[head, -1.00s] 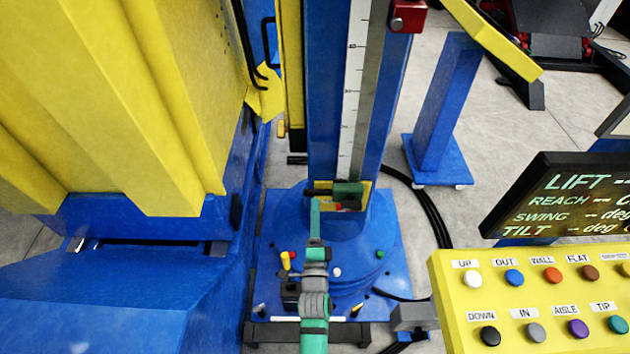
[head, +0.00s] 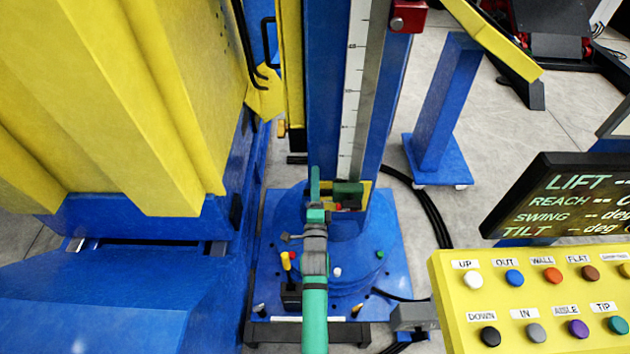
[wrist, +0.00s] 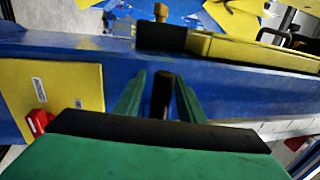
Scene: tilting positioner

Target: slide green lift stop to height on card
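The green lift stop (head: 348,189) sits low on the blue mast, at the bottom of its white height scale (head: 352,105). My gripper (head: 315,178) is just left of it in the head view, apart from it as far as I can tell. In the wrist view my gripper (wrist: 160,98) has its two green fingers spread. A dark upright piece shows between them; I cannot tell what it is or whether it is touched. I cannot make out the green stop in the wrist view. No readable height card is in view.
A yellow plate (wrist: 50,95) with small labels and a red tab (wrist: 38,122) lies left of my fingers. A black block (wrist: 161,37) is beyond them. A yellow button panel (head: 500,285) and dark display (head: 560,195) stand right. Large yellow machinery (head: 110,100) fills the left.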

